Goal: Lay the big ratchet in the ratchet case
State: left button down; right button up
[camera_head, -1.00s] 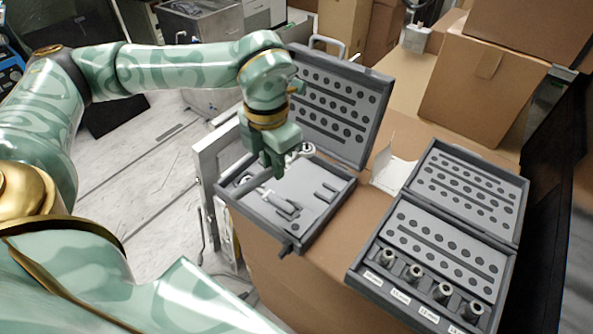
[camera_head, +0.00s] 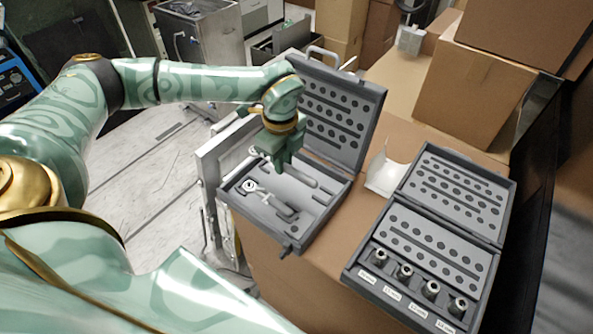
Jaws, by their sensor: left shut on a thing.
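The ratchet case (camera_head: 274,242) lies open on a cardboard box, with its lid raised behind it. My left gripper (camera_head: 281,164) is shut on the big ratchet (camera_head: 303,177) above the tray. The ratchet's grey handle sticks out to the right of the fingers and slopes down. Its round head shows to the left of them, near the case's left edge. A smaller ratchet (camera_head: 265,199) lies in the front part of the tray, its head to the left. Whether the big ratchet touches the tray I cannot tell. My right gripper is not in view.
A second open case (camera_head: 350,275) with several sockets stands to the right. Large cardboard boxes (camera_head: 470,95) stand at the back right. A white panel (camera_head: 210,170) stands left of the ratchet case.

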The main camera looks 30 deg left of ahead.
pick_arm(q)
send_over(297, 181)
notch_tip(297, 181, down, 6)
jog(key=shift+r, duration=0.2)
notch_tip(297, 181, down, 3)
jog(key=shift+f+b, duration=0.15)
jog(key=shift+b, duration=0.15)
jog(key=c, duration=1.3)
grip_release()
jog(key=shift+f, duration=0.1)
notch_tip(297, 181, up, 12)
jog(key=shift+r, duration=0.2)
